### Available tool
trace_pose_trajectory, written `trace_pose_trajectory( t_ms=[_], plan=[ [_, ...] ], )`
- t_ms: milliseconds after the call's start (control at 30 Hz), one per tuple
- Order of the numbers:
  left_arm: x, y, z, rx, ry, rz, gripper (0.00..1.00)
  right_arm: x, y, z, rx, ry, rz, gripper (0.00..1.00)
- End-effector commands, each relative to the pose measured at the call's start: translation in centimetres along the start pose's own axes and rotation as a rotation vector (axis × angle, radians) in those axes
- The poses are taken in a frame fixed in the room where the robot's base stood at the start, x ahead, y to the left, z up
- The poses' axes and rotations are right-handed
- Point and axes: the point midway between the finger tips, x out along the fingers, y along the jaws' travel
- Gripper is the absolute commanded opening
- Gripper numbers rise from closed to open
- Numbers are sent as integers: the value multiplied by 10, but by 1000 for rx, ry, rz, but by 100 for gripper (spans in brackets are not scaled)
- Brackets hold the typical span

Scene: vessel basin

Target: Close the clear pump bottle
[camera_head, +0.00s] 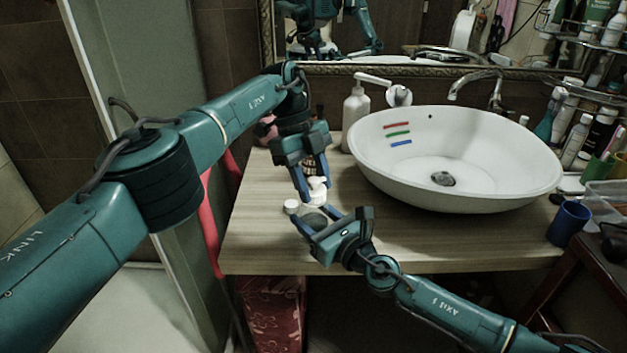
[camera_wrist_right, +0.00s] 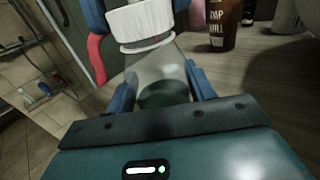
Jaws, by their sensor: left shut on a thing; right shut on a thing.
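The clear pump bottle (camera_head: 314,219) is near the left front part of the wooden counter. My right gripper (camera_head: 318,222) is shut on its body. In the right wrist view the clear body (camera_wrist_right: 163,88) sits between the blue fingers, with darker content low inside. My left gripper (camera_head: 312,186) comes from above and is shut on the white pump head (camera_head: 318,188). Its white collar (camera_wrist_right: 140,22) is at the bottle's top in the wrist view. I cannot tell whether the collar is seated on the neck or just above it.
A small white-topped item (camera_head: 291,206) is left of the bottle. A brown bottle (camera_wrist_right: 222,25) is close by in the wrist view. A white pump bottle (camera_head: 356,115) stands behind, and the basin (camera_head: 455,185) fills the right. A blue cup (camera_head: 568,223) stands far right.

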Motion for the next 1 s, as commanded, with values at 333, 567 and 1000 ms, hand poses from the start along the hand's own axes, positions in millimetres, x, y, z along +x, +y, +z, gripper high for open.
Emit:
trace_pose_trajectory(
  t_ms=[333, 567, 1000],
  plan=[
    [-1, 1, 1, 11, -2, 2, 44, 0, 2, -1, 0, 1, 4, 0],
    [-1, 1, 0, 12, 0, 3, 63, 0, 2, -1, 1, 1, 3, 0],
    [-20, 0, -8, 13, -1, 2, 65, 0, 1, -1, 1, 1, 1, 0]
  ],
)
